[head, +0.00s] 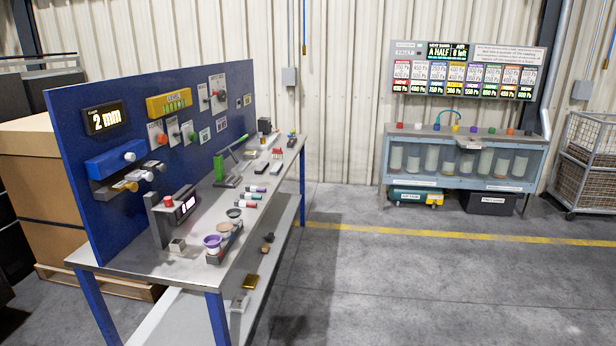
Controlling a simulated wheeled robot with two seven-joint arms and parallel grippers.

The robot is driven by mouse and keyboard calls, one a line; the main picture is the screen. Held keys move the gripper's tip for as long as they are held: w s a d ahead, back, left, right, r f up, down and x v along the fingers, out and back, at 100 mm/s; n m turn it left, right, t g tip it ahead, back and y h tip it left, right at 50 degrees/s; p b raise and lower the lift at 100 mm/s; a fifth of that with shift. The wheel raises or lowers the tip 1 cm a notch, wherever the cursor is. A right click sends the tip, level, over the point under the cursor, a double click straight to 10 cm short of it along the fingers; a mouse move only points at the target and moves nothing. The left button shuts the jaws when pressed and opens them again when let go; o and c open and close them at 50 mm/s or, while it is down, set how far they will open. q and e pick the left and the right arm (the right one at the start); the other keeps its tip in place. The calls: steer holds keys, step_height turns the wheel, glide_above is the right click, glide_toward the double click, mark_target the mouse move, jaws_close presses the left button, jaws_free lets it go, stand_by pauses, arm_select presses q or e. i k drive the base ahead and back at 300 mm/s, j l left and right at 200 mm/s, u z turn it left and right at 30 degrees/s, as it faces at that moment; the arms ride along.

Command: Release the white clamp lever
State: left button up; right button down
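A long workbench (190,268) with an upright blue panel (80,150) stands at the left in the head view. A blue block (108,164) on the panel, below a "2 mm" display (104,118), carries a round white knob (129,157). Just under it are a grey bar with a small white-ended part (147,176) and a tan-yellow part (125,186). I cannot tell which of these white parts is the clamp lever, nor whether it is clamped. Neither of my grippers is in view.
The grey floor (400,290) between is clear.

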mark_target(184, 128)
steer(key=i+l+u, duration=0.15)
steer(key=i+u, duration=0.2)
steer(key=i, duration=0.2)
steer(key=i+l+u, duration=0.3)
steer(key=i, duration=0.2)
steer(key=i+l+u, duration=0.2)
steer(key=i+u, duration=0.3)
steer(key=i+l+u, duration=0.25)
steer(key=u, duration=0.25)
steer(key=i+l+u, duration=0.25)
steer(key=l+u, duration=0.2)
steer(key=i+l+u, duration=0.15)
steer(key=l+u, duration=0.35)
steer(key=l, duration=0.1)
